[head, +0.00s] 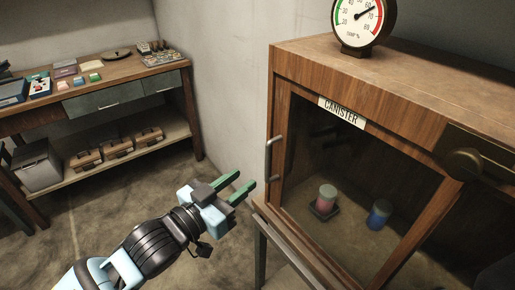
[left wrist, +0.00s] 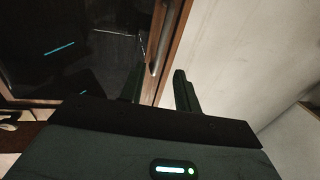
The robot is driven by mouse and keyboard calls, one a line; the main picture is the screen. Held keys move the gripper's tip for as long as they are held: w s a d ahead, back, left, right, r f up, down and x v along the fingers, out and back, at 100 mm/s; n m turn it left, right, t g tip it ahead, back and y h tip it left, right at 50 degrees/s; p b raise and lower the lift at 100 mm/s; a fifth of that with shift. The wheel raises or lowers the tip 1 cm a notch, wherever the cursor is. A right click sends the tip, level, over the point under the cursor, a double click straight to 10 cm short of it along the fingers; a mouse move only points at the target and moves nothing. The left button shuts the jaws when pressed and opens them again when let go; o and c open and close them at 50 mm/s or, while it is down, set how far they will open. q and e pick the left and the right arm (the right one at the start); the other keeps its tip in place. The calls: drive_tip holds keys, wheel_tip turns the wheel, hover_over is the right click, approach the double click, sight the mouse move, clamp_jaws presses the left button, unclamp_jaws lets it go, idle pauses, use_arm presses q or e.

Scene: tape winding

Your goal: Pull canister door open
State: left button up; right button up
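The wooden canister cabinet (head: 400,82) stands at the right in the head view, with a "CANISTER" label (head: 341,112) on its front. Its glass door (head: 335,160) looks shut, and a vertical metal handle (head: 269,158) is on the door's left edge. My left gripper (head: 246,179) is open and empty, just left of and a little below the handle, with its green fingers pointing toward the cabinet. In the left wrist view the handle (left wrist: 160,50) appears beyond the two spread fingers (left wrist: 158,82), between them in the picture. My right gripper is not in view.
A dial gauge (head: 358,20) stands on the cabinet. A workbench (head: 128,69) with small items is at the back left. The floor between is clear.

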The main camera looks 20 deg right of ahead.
use_arm(q)
drive_tip(key=x, duration=0.8)
drive_tip(key=shift+r, duration=0.35)
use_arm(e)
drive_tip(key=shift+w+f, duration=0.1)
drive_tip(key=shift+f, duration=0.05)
use_arm(q)
drive_tip(key=shift+d, duration=0.1)
drive_tip(key=c, duration=0.7)
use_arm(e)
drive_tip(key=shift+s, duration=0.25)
